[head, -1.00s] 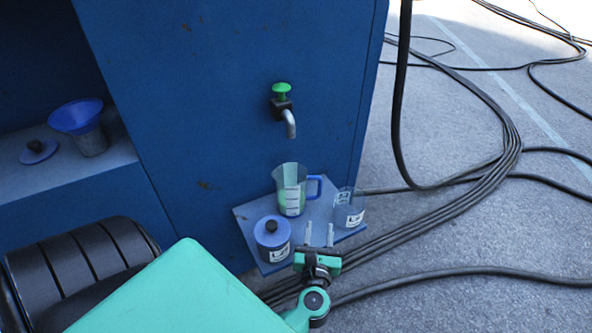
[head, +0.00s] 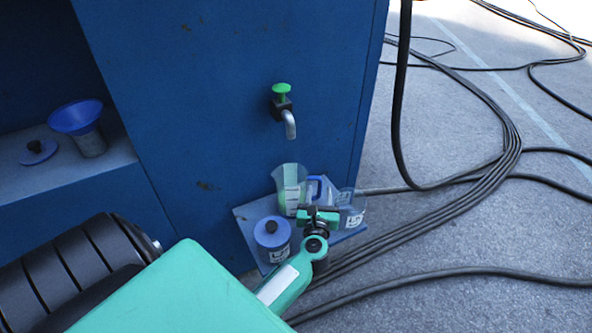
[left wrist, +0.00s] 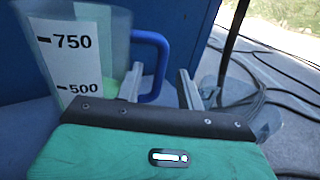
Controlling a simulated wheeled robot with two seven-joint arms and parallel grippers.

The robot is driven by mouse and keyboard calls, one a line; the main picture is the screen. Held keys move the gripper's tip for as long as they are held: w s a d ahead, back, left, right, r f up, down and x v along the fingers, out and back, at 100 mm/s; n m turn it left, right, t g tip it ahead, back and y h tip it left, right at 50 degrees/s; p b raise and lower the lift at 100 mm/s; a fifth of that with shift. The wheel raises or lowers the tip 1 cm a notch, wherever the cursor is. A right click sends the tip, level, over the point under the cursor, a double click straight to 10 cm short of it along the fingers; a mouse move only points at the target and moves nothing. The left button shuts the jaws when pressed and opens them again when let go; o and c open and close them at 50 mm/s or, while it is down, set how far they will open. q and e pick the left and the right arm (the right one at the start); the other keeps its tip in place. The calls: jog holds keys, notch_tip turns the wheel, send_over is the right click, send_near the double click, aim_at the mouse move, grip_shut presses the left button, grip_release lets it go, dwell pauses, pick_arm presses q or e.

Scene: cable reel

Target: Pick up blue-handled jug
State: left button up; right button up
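The blue-handled jug (head: 291,185) stands upright on a small blue shelf (head: 246,222) below the tap. It is clear, with a white scale and something green low inside. Its handle is on the right side. The jug fills the left of the left wrist view (left wrist: 85,45), its blue handle (left wrist: 163,60) turned toward my gripper. My left gripper (head: 321,192) is open at the handle. In the left wrist view the fingers (left wrist: 161,80) stand on either side of the handle's lower part; I cannot tell whether they touch it. My right gripper is not in view.
A blue-lidded jar (head: 272,240) stands front left of the jug, and a clear beaker (head: 352,210) to the right. A tap with green knob (head: 282,90) hangs above. A blue funnel (head: 76,117) and loose lid (head: 38,152) are on the left shelf. Black cables (head: 480,210) cross the floor.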

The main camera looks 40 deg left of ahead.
pick_arm(q)
jog(key=shift+w+a, duration=0.2)
jog(key=shift+w, duration=0.2)
jog(key=shift+c, duration=0.2)
grip_shut()
jog(key=shift+r, duration=0.2)
